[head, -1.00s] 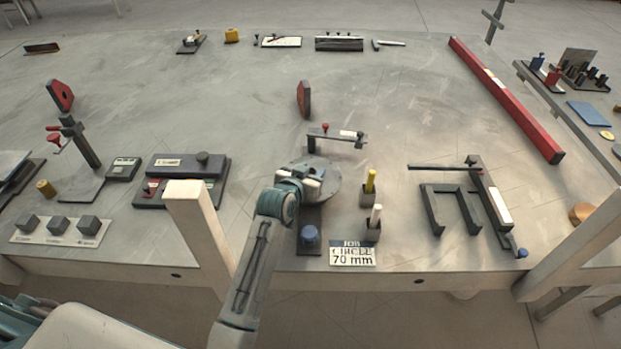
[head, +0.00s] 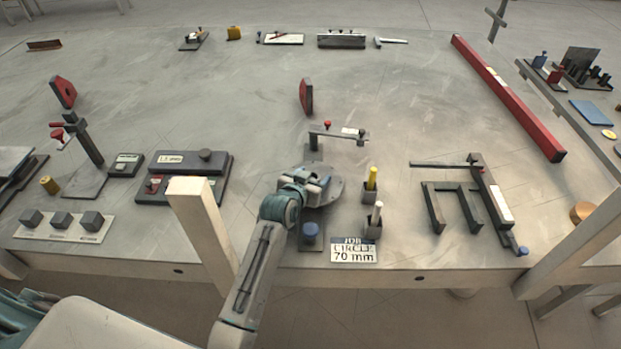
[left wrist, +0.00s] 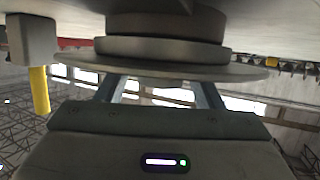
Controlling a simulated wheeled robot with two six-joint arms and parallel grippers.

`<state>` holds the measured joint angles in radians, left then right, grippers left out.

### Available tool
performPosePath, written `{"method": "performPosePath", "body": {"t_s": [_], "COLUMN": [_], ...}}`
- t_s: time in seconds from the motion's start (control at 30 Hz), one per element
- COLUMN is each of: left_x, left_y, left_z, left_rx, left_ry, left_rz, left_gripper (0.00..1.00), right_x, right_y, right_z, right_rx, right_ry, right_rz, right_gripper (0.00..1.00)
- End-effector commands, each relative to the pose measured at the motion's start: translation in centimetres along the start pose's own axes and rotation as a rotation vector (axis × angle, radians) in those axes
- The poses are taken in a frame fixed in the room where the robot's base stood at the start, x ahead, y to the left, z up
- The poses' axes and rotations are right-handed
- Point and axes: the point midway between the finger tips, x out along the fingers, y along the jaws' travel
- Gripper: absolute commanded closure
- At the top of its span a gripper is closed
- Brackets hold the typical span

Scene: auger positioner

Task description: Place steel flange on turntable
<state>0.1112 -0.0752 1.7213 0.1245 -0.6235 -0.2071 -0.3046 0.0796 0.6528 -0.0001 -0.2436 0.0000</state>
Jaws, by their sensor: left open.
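A flat grey disc (head: 333,192) lies level at the turntable's spot in the middle of the table; it also shows in the left wrist view (left wrist: 165,68). There, in an upside-down picture, a narrower round dark base (left wrist: 160,24) stands between it and the tabletop. I cannot tell whether this disc is the steel flange or the turntable's own plate. My left gripper (head: 318,181) is open over the disc, its fingers just above or at the disc's upper face; contact is unclear. It hides part of the disc. My right gripper is not in view.
A bracket with a red knob (head: 327,125) stands just behind the disc. Yellow and white markers in holders (head: 371,192) stand close on the right. A blue knob (head: 311,230) and a "JOB CIRCLE 70 mm" card (head: 354,250) are in front.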

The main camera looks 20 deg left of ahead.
Motion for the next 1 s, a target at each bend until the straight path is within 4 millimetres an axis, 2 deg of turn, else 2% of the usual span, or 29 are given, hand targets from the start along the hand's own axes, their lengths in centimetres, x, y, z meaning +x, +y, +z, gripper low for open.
{"method": "performPosePath", "body": {"t_s": [0.17, 0.5, 0.7, 1.0], "left_x": [-1.3, -8.0, -11.0, -12.1], "left_y": [0.0, 0.0, 0.0, 0.0], "left_z": [0.0, 0.0, 0.0, -0.2], "left_rx": [0.000, 0.001, 0.001, 0.000], "left_ry": [0.001, 0.001, 0.000, 0.001], "left_rz": [0.000, 0.000, 0.000, 0.000], "left_gripper": [0.39, 0.39, 0.39, 0.39], "right_x": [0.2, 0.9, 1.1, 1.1], "right_y": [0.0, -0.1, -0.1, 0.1], "right_z": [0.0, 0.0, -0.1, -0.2], "right_rx": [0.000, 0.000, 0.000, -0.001], "right_ry": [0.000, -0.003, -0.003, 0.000], "right_rz": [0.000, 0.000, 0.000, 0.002], "right_gripper": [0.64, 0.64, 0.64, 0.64]}}
